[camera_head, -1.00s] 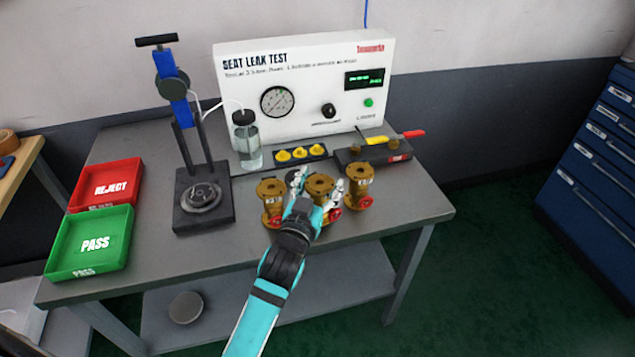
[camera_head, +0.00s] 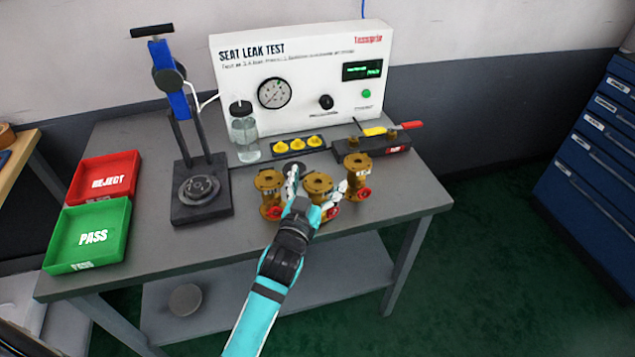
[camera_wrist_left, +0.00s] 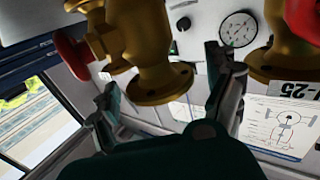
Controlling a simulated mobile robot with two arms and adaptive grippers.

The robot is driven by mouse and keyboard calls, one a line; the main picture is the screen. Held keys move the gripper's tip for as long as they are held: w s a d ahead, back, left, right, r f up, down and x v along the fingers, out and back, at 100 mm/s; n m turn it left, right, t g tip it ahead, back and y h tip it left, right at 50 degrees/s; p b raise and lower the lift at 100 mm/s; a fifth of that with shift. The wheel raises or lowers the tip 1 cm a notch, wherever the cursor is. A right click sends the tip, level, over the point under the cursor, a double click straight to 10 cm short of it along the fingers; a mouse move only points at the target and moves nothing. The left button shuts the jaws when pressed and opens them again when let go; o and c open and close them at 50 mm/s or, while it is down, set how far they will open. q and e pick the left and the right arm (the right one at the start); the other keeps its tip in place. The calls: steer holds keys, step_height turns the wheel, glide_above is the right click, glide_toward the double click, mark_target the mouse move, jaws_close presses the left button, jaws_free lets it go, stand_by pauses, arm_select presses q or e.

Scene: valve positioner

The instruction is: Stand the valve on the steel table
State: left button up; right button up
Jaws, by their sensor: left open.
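Three brass valves with red handwheels stand upright in a row on the steel table (camera_head: 120,250): a left one (camera_head: 268,186), a middle one (camera_head: 318,182) and a right one (camera_head: 357,168). My left gripper (camera_head: 316,187) is open at the middle valve, one finger on each side of it. Whether the fingers touch it cannot be told. In the left wrist view, a valve's round flange (camera_wrist_left: 160,82) shows between and beyond the open fingers, and another valve (camera_wrist_left: 285,50) is at the right. The arm hides part of the middle valve's base. My right gripper is not in view.
Behind stands the white seat leak test box (camera_head: 300,85), with a jar (camera_head: 244,135) and yellow caps (camera_head: 297,144). A tool block (camera_head: 370,148) is behind the right valve. A press stand (camera_head: 200,190) and red (camera_head: 105,178) and green (camera_head: 88,237) trays are left. The front strip is clear.

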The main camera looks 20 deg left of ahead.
arm_select(q)
steer(key=shift+r, duration=0.15)
steer(key=s+b, duration=0.1)
steer(key=s, duration=1.1)
